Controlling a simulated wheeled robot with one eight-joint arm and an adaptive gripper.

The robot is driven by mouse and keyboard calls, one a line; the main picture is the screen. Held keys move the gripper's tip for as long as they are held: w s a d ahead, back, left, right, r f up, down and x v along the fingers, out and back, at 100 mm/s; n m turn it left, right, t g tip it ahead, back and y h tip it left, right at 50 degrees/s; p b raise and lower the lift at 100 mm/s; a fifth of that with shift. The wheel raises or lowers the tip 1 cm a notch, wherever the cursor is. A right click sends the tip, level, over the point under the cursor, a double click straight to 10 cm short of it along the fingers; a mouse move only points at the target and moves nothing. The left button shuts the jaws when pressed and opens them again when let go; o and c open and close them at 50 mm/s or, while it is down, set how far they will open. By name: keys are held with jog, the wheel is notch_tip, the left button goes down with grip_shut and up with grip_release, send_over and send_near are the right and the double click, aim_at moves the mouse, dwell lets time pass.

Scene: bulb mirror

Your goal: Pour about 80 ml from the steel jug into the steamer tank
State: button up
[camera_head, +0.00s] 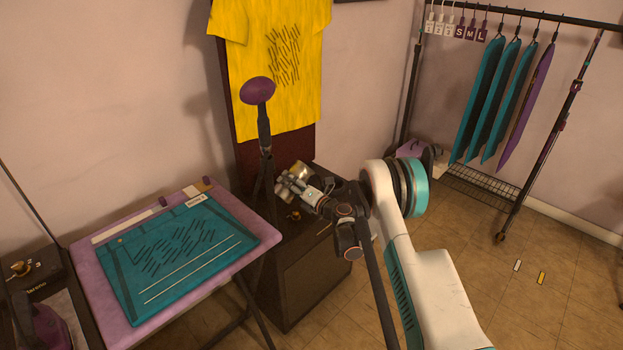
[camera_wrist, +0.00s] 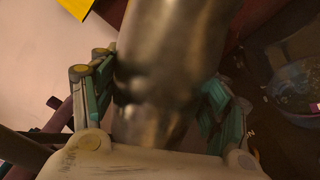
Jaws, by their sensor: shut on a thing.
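The steel jug (camera_head: 301,169) shows as a shiny, warm-tinted metal body at my gripper (camera_head: 285,188), above the dark cabinet. In the wrist view the jug (camera_wrist: 165,60) fills the middle between my gripper's teal-padded fingers (camera_wrist: 158,95). The fingers are closed around its sides. Its opening and any water inside are hidden, and its exact tilt is unclear. I cannot clearly pick out the steamer tank. A dark, glassy rounded thing (camera_wrist: 295,80) at the right of the wrist view may be part of it.
The dark cabinet (camera_head: 305,275) stands below my gripper, with a small copper-coloured item (camera_head: 293,215) on top. A thin stand with a purple head (camera_head: 258,91) rises close left. A padded board with teal cloth (camera_head: 185,255) lies left. A garment rack (camera_head: 520,20) stands right.

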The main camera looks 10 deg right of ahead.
jog(key=shift+f+n, duration=0.35)
jog(key=shift+n, duration=0.05)
jog(key=shift+f, duration=0.1)
dwell(1.6)
jog(key=shift+w+d+f+n, duration=0.1)
jog(key=shift+w+f+n, duration=0.05)
jog(key=shift+f+n, duration=0.75)
jog(key=shift+w+r+n, duration=0.1)
jog(key=shift+r+n, duration=0.9)
jog(key=shift+r, duration=0.05)
jog(key=f, duration=0.1)
jog(key=f+n, duration=0.1)
jog(key=f, duration=0.1)
jog(key=shift+s+a+n, duration=0.3)
jog(key=shift+a+n, duration=0.1)
jog(key=shift+s+a+n, duration=0.2)
jog(key=shift+a+n, duration=0.05)
jog(key=shift+n, duration=0.65)
jog(key=shift+s+a+f+n, duration=0.15)
jog(key=shift+f+n, duration=0.1)
jog(key=shift+n, duration=0.7)
jog(key=shift+s+a+f+n, duration=0.1)
jog(key=shift+a+f+n, duration=0.1)
jog(key=shift+n, duration=0.75)
